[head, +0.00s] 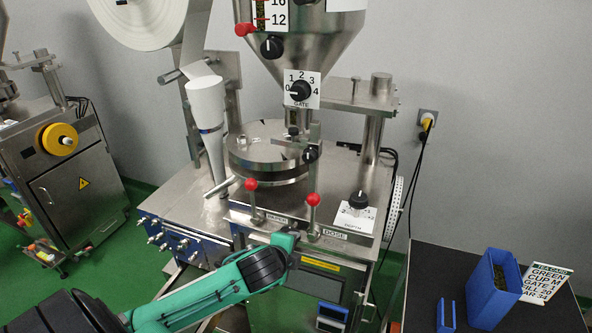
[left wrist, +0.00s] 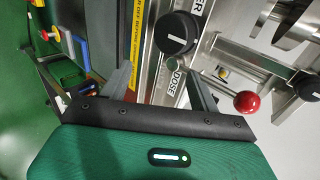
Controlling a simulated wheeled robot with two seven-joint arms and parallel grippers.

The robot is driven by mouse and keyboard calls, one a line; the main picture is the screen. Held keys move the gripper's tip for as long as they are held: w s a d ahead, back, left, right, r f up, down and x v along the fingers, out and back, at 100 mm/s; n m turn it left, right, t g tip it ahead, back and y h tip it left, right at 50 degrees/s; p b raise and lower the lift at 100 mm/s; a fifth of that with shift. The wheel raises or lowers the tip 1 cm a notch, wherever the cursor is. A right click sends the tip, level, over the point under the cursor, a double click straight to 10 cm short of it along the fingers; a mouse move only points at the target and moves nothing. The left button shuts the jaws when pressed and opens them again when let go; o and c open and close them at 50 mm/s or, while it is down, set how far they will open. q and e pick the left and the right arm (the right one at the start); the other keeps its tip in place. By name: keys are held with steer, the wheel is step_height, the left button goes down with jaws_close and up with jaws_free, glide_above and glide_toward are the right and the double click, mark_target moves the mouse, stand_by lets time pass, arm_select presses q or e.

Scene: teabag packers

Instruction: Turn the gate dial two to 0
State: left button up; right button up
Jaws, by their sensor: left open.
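The gate dial (head: 300,91) is a black knob on a white plate marked 0 to 4, on the funnel's lower neck in the head view. Its white mark appears to point left, towards the 0. My left arm comes in from the lower left, and its hand (head: 284,243) is at the machine's front edge, well below the gate dial. In the left wrist view my left gripper (left wrist: 160,85) is open and empty, near the DOSE label (left wrist: 173,83). A black knob (left wrist: 175,33) with a white line lies beyond the fingers. My right gripper is not in view.
Red-ball levers (head: 251,185) (head: 313,199) stand on the machine deck, one also beside the gripper in the left wrist view (left wrist: 247,102). A depth dial (head: 359,199) is to their right. A dark table (head: 440,270) holds a blue container (head: 490,290) and card (head: 544,282).

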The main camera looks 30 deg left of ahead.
arm_select(q)
steer(key=w+a+r+m+t, duration=0.25)
steer(key=r+m, duration=0.25)
steer(key=r, duration=0.7)
steer(key=m+t+y+p, duration=0.2)
steer(key=m+t, duration=0.3)
steer(key=m, duration=0.5)
glide_toward(297, 93)
steer(key=p+x, duration=0.6)
steer(key=x, duration=0.2)
steer(key=shift+r, duration=0.15)
steer(key=shift+w+a, duration=0.1)
steer(key=shift+w, duration=0.4)
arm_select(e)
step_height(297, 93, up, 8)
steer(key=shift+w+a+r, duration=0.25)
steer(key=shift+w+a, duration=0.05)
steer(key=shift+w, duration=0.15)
arm_select(q)
steer(key=shift+c, duration=0.4)
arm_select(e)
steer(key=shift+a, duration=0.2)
arm_select(q)
steer(key=c, duration=0.9)
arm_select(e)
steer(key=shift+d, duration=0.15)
